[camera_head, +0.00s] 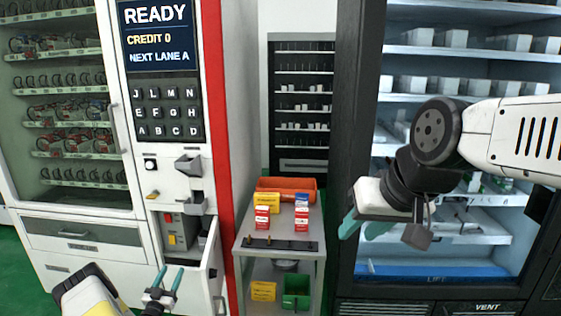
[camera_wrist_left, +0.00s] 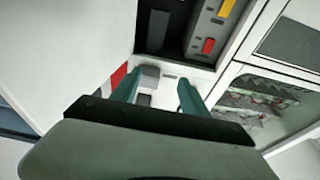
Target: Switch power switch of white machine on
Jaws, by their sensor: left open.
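The white machine (camera_head: 108,85) stands at the left, with a display reading READY. Low on its front is an open compartment with a grey panel (camera_head: 169,224) that carries a red switch (camera_head: 172,239) and a yellow part (camera_head: 168,218). The left wrist view shows the red switch (camera_wrist_left: 208,46) and the yellow part (camera_wrist_left: 226,8) at the top. I cannot tell if the red one is the power switch or which way it is set. My left gripper (camera_head: 168,278) is open and empty, below the panel and apart from it. My right gripper (camera_head: 364,226) is open and empty, before the dark cabinet.
A grey cart (camera_head: 284,243) with small boxes and an orange bin (camera_head: 286,185) stands right of the machine. A dark glass-fronted cabinet (camera_head: 346,120) is at the right. The machine's open lower door or drawer (camera_head: 206,265) stands out beside my left gripper.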

